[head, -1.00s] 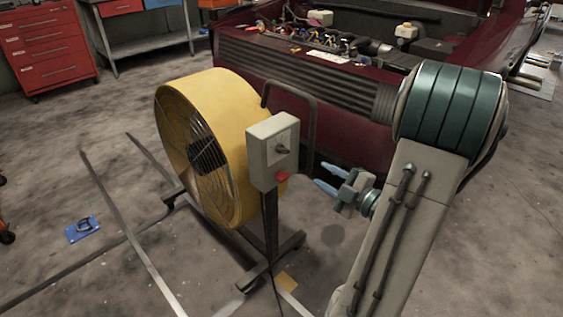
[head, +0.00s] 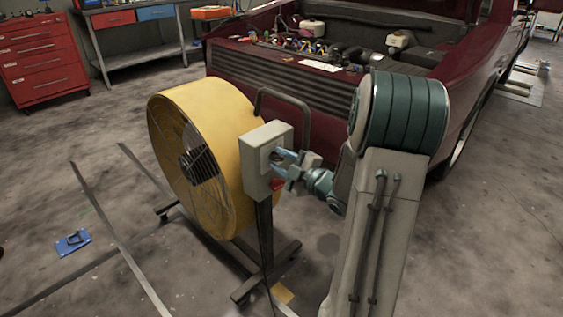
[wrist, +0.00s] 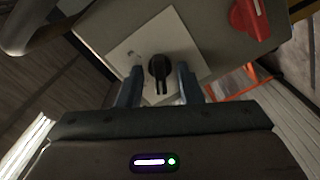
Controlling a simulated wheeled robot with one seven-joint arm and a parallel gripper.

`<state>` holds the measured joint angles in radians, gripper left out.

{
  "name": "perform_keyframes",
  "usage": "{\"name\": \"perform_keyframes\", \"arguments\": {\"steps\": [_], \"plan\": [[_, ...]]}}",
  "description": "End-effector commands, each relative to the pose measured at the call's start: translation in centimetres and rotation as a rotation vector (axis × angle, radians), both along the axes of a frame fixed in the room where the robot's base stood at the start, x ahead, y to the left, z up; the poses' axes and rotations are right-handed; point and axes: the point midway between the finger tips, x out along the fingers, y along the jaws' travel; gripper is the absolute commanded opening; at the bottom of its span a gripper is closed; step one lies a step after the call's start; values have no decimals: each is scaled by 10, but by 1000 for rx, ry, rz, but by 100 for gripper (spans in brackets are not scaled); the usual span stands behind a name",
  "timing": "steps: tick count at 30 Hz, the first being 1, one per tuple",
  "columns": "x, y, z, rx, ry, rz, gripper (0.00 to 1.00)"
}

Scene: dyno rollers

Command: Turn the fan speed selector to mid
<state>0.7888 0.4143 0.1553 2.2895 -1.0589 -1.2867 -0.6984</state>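The fan is a large yellow drum (head: 215,140) on a dark stand. A light grey control box (head: 256,170) is mounted beside it. The fan speed selector is a black knob (wrist: 159,68) on a white plate (wrist: 125,52) in the wrist view. My gripper (head: 280,160) is at the box face in the head view and hides most of the knob there. In the wrist view my gripper (wrist: 160,84) is open, with one blue finger on each side of the knob. A gap shows between the fingers and the knob; I cannot tell if either touches it.
A red switch (wrist: 249,17) sits on the same box, and it also shows below my gripper in the head view (head: 277,184). A dark tube handle (head: 287,95) rises behind the box. A dark red car (head: 330,130) stands close behind.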

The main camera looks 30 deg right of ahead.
Motion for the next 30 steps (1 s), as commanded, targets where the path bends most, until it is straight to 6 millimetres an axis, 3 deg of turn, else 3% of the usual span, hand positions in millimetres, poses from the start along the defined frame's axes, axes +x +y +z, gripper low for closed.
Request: {"name": "perform_keyframes", "arguments": {"steps": [6,10,20,30], "plan": [[0,0,0,0,0,0,33],[0,0,0,0,0,0,1],[0,0,1,28,10,0,2],[0,0,2,222,82,1,2]]}}
